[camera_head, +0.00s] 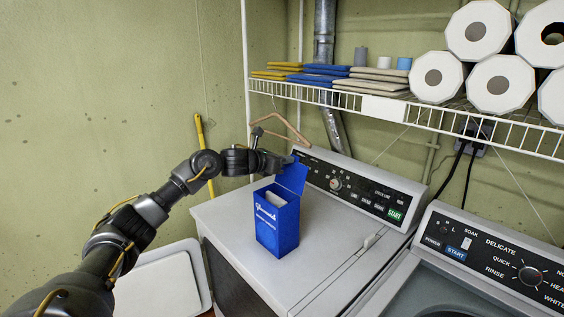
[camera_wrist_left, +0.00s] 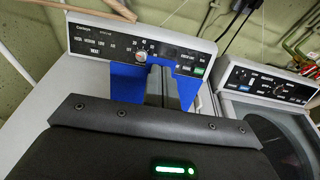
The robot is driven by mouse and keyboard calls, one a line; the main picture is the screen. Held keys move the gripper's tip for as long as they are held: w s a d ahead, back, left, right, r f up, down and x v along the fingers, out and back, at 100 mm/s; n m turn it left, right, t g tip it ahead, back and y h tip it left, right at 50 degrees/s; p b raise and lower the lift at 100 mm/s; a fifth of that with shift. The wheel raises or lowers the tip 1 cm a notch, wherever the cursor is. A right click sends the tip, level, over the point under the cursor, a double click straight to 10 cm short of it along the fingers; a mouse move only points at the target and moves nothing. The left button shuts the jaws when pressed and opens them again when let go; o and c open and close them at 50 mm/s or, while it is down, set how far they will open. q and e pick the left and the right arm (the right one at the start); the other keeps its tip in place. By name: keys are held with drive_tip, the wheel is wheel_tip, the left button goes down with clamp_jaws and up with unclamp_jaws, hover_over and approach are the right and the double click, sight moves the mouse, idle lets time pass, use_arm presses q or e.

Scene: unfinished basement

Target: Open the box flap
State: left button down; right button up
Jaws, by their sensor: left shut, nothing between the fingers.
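A blue box (camera_head: 277,228) with white lettering stands upright on top of the white dryer. Its blue flap (camera_head: 292,175) stands raised at the back of the opening, and whitish contents show inside. My left gripper (camera_head: 290,160) is shut and empty, at the top edge of the flap; I cannot tell whether it touches. In the left wrist view the shut fingers (camera_wrist_left: 161,85) lie in front of the blue flap (camera_wrist_left: 127,84), which shows on both sides of them. The rest of the box is hidden there. My right gripper is not in view.
The dryer (camera_head: 335,262) has a control panel (camera_head: 355,187) behind the box. A washer (camera_head: 470,270) stands to the right. A wire shelf (camera_head: 440,118) above holds folded cloths and large paper rolls. A wooden hanger (camera_head: 282,125) hangs near my left arm.

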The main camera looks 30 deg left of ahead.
use_arm(q)
drive_tip(key=shift+b+x, duration=0.35)
drive_tip(key=shift+x, duration=0.95)
drive_tip(key=b+v, duration=0.1)
drive_tip(key=v, duration=0.9)
drive_tip(key=shift+s+f, duration=0.15)
drive_tip(key=shift+f, duration=0.05)
drive_tip(key=shift+f, duration=0.1)
